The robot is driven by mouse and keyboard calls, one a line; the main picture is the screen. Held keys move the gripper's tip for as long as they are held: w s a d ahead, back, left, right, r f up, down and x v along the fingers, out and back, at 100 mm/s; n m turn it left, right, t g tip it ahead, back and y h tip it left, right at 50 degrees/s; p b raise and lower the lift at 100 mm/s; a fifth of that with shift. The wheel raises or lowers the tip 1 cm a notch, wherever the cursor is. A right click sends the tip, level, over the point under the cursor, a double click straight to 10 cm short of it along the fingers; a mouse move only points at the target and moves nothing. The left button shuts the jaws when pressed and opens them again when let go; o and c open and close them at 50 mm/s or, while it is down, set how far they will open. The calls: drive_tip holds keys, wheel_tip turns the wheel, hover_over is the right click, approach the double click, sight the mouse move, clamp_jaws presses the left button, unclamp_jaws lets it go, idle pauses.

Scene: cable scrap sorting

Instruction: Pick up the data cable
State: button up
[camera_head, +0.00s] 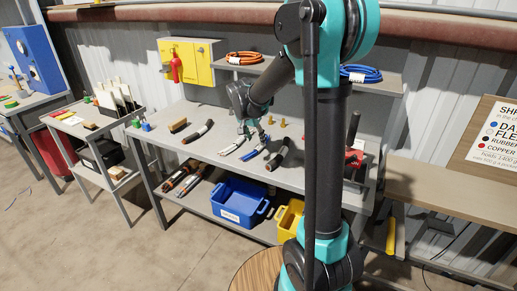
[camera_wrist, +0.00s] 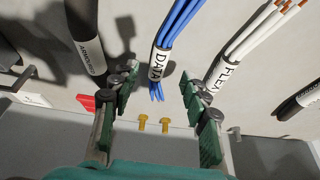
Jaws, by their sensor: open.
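The data cable (camera_wrist: 161,60) is a bundle of blue wires with a white band lettered DATA, lying on the grey workbench. In the wrist view it lies between and ahead of my gripper's (camera_wrist: 157,88) green-padded fingers, which stand apart with nothing held. I cannot tell how high the fingers are above it. In the head view my gripper (camera_head: 262,135) is over the bench top, and the blue data cable (camera_head: 251,153) shows just below it, partly hidden.
A white-wired FLEX cable (camera_wrist: 240,50) lies close to the right finger, and a black ARMOURED cable (camera_wrist: 88,40) lies at the left. Two brass pieces (camera_wrist: 153,123) stand nearby. A blue bin (camera_head: 240,200) and a yellow bin (camera_head: 289,217) sit on the lower shelf.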

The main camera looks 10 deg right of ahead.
sight(259, 145)
drive_tip(key=shift+w+d+x, duration=0.15)
drive_tip(key=shift+x, duration=1.3)
drive_tip(key=shift+w+d+x, duration=0.1)
drive_tip(key=shift+x, duration=1.4)
drive_tip(key=shift+r, duration=0.15)
clamp_jaws()
